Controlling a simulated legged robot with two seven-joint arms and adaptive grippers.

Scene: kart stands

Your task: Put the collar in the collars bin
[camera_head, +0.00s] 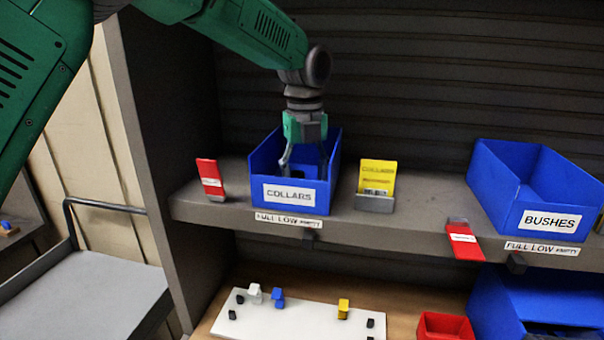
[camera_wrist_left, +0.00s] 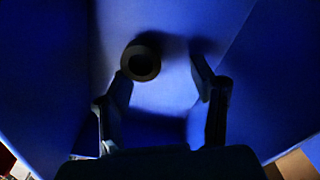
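The blue collars bin (camera_head: 290,198), labelled COLLARS, stands on the shelf at centre left in the head view. My left gripper (camera_head: 304,160) points down into it from above, with its lower part inside the walls. In the left wrist view the gripper (camera_wrist_left: 166,78) is open, its two dark fingers spread apart. A dark round collar (camera_wrist_left: 140,60) with a hole shows against the blue inside of the bin (camera_wrist_left: 175,95), just beyond the left-hand fingertip. I cannot tell whether the finger touches it. My right gripper is in neither view.
A yellow card (camera_head: 377,176) in a holder stands right of the bin, and a red tag (camera_head: 210,178) left of it. The blue BUSHES bin (camera_head: 548,222) is farther right. Below, a white board (camera_head: 300,315) carries small parts beside a red bin (camera_head: 445,327).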

